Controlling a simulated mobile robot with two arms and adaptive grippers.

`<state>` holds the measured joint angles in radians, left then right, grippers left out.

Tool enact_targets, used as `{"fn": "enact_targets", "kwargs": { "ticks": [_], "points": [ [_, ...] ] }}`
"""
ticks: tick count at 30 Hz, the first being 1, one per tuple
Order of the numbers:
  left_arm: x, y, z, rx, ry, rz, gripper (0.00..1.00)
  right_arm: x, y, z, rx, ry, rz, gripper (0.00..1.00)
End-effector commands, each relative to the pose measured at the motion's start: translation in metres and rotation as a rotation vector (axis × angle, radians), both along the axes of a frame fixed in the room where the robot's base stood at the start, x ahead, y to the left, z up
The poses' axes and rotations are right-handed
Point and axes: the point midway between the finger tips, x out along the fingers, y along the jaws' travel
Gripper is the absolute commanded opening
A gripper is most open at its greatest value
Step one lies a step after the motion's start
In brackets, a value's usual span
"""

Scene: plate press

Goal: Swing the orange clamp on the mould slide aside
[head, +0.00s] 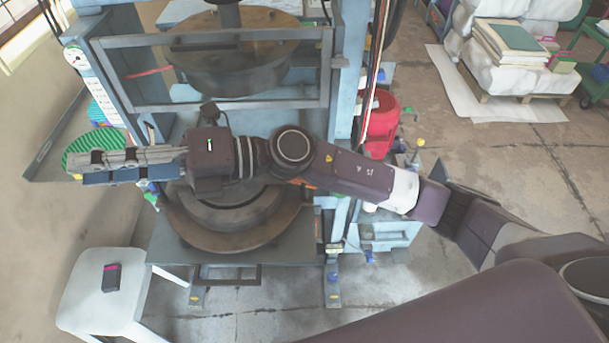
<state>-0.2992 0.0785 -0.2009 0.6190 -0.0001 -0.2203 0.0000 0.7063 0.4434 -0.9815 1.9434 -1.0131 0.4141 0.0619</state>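My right arm reaches in from the right across the front of the press. My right gripper (82,164) points left, past the left side of the lower mould (235,237). Its grey fingers lie nearly in line with the view, so I cannot tell how far apart they are. I see nothing clearly held in it. The lower mould is a round brown plate with a raised dark ring, partly hidden by my arm. A small orange patch (304,184) shows just below my forearm; I cannot tell whether it is the clamp. My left gripper is out of view.
The press has a blue frame and a barred guard (215,108) before the upper plate (235,62). A white stool (90,302) with a small dark box (111,278) stands at lower left.

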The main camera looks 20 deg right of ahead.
Motion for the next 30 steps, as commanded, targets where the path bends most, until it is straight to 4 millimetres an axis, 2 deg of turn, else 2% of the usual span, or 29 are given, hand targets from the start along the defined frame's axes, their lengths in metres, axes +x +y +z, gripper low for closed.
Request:
{"fn": "enact_targets", "kwargs": {
  "ticks": [2, 5, 6, 8, 9, 11, 12, 15, 18, 21, 24, 26, 30],
  "points": [
    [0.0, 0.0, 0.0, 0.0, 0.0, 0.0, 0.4, -0.015, 0.002, -0.035, -0.188, -0.147, 0.106, 0.28],
    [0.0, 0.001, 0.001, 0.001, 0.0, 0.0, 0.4, -0.021, -0.015, -0.089, -0.443, -0.296, 0.229, 0.28],
    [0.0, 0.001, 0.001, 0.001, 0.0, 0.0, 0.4, -0.018, -0.029, -0.111, -0.552, -0.347, 0.269, 0.28],
    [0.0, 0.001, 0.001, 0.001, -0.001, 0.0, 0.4, -0.008, -0.057, -0.141, -0.722, -0.414, 0.323, 0.28],
    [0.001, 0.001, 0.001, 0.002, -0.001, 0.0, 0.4, 0.002, -0.079, -0.159, -0.838, -0.451, 0.354, 0.28],
    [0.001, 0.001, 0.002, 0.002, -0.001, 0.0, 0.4, 0.02, -0.119, -0.179, -1.014, -0.492, 0.39, 0.28],
    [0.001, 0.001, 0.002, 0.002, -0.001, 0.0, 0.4, 0.032, -0.146, -0.189, -1.127, -0.509, 0.409, 0.28],
    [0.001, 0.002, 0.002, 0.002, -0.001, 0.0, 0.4, 0.062, -0.214, -0.198, -1.38, -0.523, 0.435, 0.28],
    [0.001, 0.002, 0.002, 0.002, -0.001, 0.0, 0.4, 0.082, -0.268, -0.195, -1.564, -0.512, 0.441, 0.28],
    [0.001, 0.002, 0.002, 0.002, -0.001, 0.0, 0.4, 0.093, -0.3, -0.189, -1.673, -0.494, 0.444, 0.28],
    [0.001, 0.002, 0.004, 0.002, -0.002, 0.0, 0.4, 0.096, -0.313, -0.188, -1.718, -0.485, 0.444, 0.28],
    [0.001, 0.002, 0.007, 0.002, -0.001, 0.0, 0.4, 0.096, -0.315, -0.192, -1.722, -0.482, 0.446, 0.28],
    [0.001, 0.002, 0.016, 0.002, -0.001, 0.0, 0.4, 0.095, -0.314, -0.212, -1.719, -0.48, 0.449, 0.28]
  ]
}}
